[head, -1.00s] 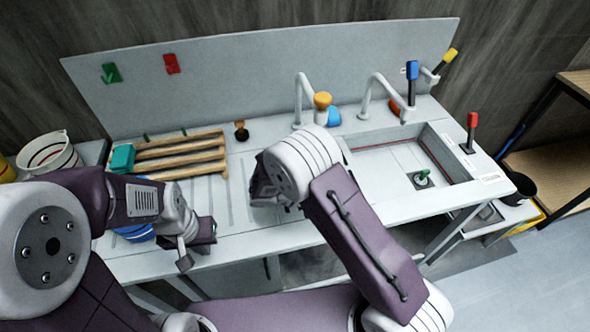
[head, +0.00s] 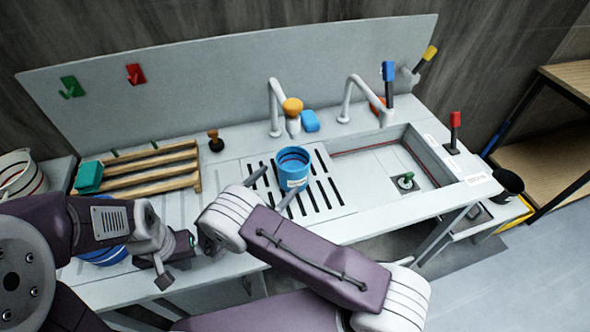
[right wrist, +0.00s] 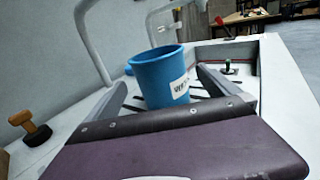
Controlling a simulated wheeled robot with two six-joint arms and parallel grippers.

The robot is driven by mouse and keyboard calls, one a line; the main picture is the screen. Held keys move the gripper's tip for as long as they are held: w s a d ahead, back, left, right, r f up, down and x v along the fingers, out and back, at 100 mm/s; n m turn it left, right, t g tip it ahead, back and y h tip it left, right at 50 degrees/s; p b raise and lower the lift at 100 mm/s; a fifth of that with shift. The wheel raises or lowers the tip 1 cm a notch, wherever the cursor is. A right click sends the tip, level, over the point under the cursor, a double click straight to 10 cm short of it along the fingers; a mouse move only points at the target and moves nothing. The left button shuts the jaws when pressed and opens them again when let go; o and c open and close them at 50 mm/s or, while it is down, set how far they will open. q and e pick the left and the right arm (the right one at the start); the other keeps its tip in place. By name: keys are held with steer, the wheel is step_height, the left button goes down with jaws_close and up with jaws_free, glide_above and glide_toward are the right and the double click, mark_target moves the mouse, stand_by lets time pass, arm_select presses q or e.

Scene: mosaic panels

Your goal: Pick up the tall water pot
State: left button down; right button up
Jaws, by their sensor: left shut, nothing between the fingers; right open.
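A blue pot (head: 292,168) with a white label stands upright on the slotted drain area left of the sink. It also shows in the right wrist view (right wrist: 160,72), between and beyond the finger ends; contact cannot be told. My right gripper (head: 276,186) is open, its fingers pointing at the pot; in the right wrist view (right wrist: 162,82) a finger lies on each side. My left gripper (head: 178,255) is shut and empty, low over the front left of the counter. Another blue round thing (head: 104,256) is mostly hidden behind my left arm.
The sink (head: 375,165) is to the right. A wooden rack (head: 150,170) with a green block (head: 88,177) lies at the left. A wooden-handled stopper (head: 215,140) stands behind. Open counter lies between rack and drain area.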

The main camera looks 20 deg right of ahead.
mark_target(284, 175)
steer(key=p+x, duration=0.1)
steer(key=x, duration=0.2)
steer(key=shift+d+r, duration=0.1)
steer(key=shift+r, duration=0.05)
steer(key=shift+w+d, duration=0.25)
steer(key=x, duration=0.1)
steer(key=p+x, duration=0.1)
steer(key=x, duration=0.1)
steer(key=shift+w+d+f+p, duration=0.25)
steer(key=shift+w+f+p, duration=0.1)
steer(key=shift+w+d, duration=0.2)
steer(key=shift+d, duration=0.05)
steer(key=shift+w+d+f, duration=0.1)
steer(key=shift+d+f, duration=0.05)
steer(key=shift+f, duration=0.05)
steer(key=shift+r, duration=0.1)
steer(key=c, duration=1.8)
steer(key=shift+o, duration=0.2)
steer(key=s+d+r+b, duration=0.1)
steer(key=s+d+r, duration=0.7)
steer(key=r, duration=0.3)
steer(key=shift+s, duration=0.35)
